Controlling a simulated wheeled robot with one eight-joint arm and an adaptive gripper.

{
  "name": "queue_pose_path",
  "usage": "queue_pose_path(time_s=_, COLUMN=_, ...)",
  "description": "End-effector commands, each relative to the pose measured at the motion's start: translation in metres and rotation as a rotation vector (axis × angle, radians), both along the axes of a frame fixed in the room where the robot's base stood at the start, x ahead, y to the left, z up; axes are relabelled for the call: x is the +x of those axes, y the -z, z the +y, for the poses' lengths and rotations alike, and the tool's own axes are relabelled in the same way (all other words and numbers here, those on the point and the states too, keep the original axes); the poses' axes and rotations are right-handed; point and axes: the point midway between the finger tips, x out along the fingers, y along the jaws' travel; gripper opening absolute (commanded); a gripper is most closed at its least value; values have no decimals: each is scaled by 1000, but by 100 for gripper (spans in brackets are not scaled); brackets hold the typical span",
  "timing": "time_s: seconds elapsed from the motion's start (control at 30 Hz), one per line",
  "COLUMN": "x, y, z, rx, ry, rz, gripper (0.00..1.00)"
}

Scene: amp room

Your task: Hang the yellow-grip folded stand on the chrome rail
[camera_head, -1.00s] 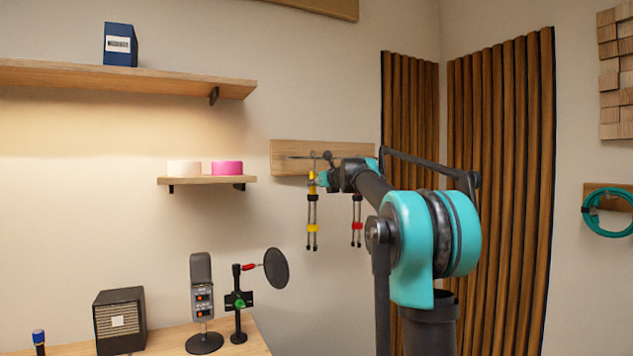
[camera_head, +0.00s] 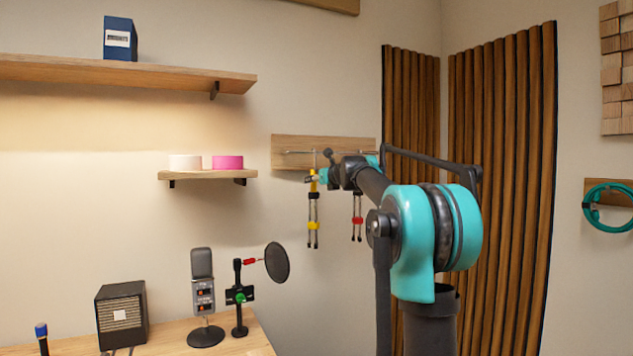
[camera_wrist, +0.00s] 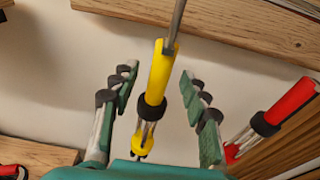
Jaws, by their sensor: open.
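The yellow-grip folded stand (camera_head: 313,205) hangs upright below the chrome rail (camera_head: 298,152), which is fixed on a wooden board. In the wrist view its yellow grip (camera_wrist: 155,75) sits between the two fingers of my gripper (camera_wrist: 158,88), with a visible gap on each side. A metal hook rod (camera_wrist: 177,22) runs up from the grip; whether it bears on the rail is too small to tell. My gripper (camera_head: 316,177) is open around the grip. A red-grip stand (camera_head: 357,216) hangs to the right and also shows in the wrist view (camera_wrist: 292,103).
A small shelf (camera_head: 205,175) with a white and a pink roll (camera_head: 227,162) is left of the rail. A desk (camera_head: 170,337) below holds a microphone (camera_head: 203,290), a pop filter (camera_head: 277,262) and a speaker (camera_head: 122,315). Slatted wood panels (camera_head: 500,180) stand to the right.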

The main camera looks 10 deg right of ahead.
Motion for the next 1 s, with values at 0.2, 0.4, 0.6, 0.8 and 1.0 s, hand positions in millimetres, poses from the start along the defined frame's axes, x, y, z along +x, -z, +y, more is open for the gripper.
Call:
queue_pose_path(time_s=0.2, x=-13, y=-2, z=-4, rx=0, ry=1, rz=0, gripper=45)
queue_pose_path(time_s=0.4, x=-47, y=-8, z=-16, rx=1, ry=2, rz=0, gripper=45)
queue_pose_path(time_s=0.6, x=-82, y=-13, z=-28, rx=1, ry=2, rz=0, gripper=45)
queue_pose_path(time_s=0.8, x=-106, y=-17, z=-35, rx=1, ry=2, rz=0, gripper=45)
queue_pose_path(time_s=1.0, x=-117, y=-4, z=-31, rx=-64, ry=-26, rz=-3, gripper=45)
